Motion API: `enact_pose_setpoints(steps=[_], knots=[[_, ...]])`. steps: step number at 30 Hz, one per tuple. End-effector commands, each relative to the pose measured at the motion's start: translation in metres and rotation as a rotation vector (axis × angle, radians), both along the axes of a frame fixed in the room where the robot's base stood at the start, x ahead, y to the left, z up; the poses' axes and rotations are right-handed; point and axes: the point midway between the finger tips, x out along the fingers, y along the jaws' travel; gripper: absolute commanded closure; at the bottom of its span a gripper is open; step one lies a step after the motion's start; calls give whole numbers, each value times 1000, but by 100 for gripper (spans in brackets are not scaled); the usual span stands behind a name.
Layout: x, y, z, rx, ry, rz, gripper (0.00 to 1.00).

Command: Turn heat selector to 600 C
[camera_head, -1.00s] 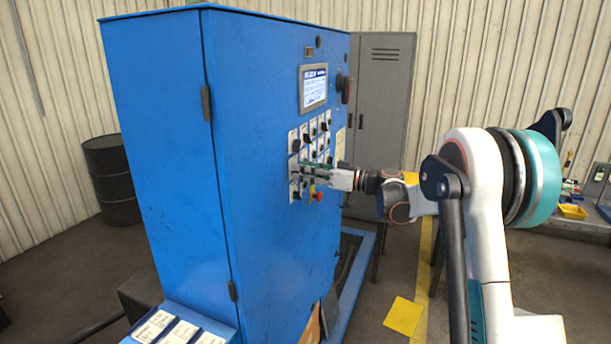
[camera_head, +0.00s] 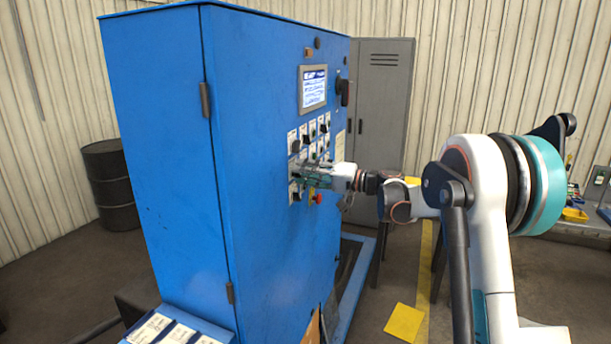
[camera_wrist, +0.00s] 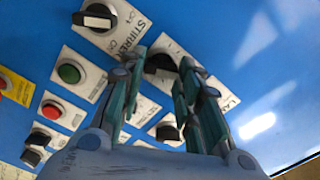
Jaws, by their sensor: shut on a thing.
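My gripper (camera_head: 303,172) is at the control panel on the side of the blue cabinet (camera_head: 270,235). In the wrist view its two teal fingers (camera_wrist: 163,62) are shut on a black rotary knob (camera_wrist: 158,64), one on each side. The knob's plate is mostly covered by the fingers, and only part of a word starting "LA" shows. I cannot read a 600 C mark or tell which setting the knob points to. In the head view the gripper hides the held knob.
Around the fingers in the wrist view are a stirrer switch (camera_wrist: 98,17), a green button (camera_wrist: 69,73), a red button (camera_wrist: 52,110) and other black knobs (camera_wrist: 167,131). A lit screen (camera_head: 314,88) is above the panel. A grey locker (camera_head: 384,100) stands behind.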

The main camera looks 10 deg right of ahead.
Motion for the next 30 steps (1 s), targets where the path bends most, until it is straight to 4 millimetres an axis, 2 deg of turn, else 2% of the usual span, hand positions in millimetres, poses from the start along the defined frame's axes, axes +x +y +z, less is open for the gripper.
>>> enact_pose_setpoints(steps=[18, 30], knots=[[1, -1, -3, 315, 432, -2, 92], [1, -1, -4, 410, 564, -2, 92]])
